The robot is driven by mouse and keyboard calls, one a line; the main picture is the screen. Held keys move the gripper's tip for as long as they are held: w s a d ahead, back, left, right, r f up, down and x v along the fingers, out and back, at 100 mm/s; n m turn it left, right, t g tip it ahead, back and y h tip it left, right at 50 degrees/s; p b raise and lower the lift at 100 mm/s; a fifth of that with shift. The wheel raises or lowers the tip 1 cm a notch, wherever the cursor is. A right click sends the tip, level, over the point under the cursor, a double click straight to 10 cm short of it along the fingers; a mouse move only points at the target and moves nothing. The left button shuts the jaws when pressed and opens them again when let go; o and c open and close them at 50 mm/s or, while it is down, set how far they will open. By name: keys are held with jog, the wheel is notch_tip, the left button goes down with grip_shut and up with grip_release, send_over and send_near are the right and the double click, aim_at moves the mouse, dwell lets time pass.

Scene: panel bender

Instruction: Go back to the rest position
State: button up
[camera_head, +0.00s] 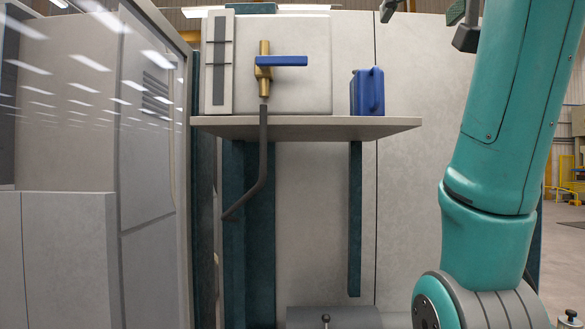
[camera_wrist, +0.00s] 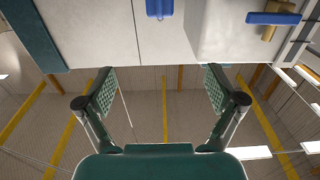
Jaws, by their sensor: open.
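My gripper (camera_wrist: 160,90) is open and empty in the wrist view, its two padded fingers wide apart with only the ceiling between them. In the head view parts of it show at the top edge, right of centre, above the shelf's height. My teal arm stands along the right side of the head view. Nothing touches the fingers.
A shelf (camera_head: 300,127) holds a blue jug (camera_head: 368,92) at its right. A brass valve (camera_head: 264,72) with a level blue handle (camera_head: 282,61) is at the box (camera_head: 315,35). A glass panel (camera_head: 150,150) stands at the left.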

jog(key=w+f, duration=0.9)
jog(key=f, duration=0.5)
jog(key=w+f, duration=0.8)
jog(key=f, duration=0.7)
notch_tip(320, 180, down, 36)
jog(key=s+g, duration=0.1)
jog(key=s, duration=0.2)
jog(key=s+f+g, duration=0.1)
jog(key=s+f, duration=2.2)
jog(key=s, duration=0.1)
jog(key=s+r+g, duration=0.1)
jog(key=s, duration=3)
jog(key=shift+s, duration=0.4)
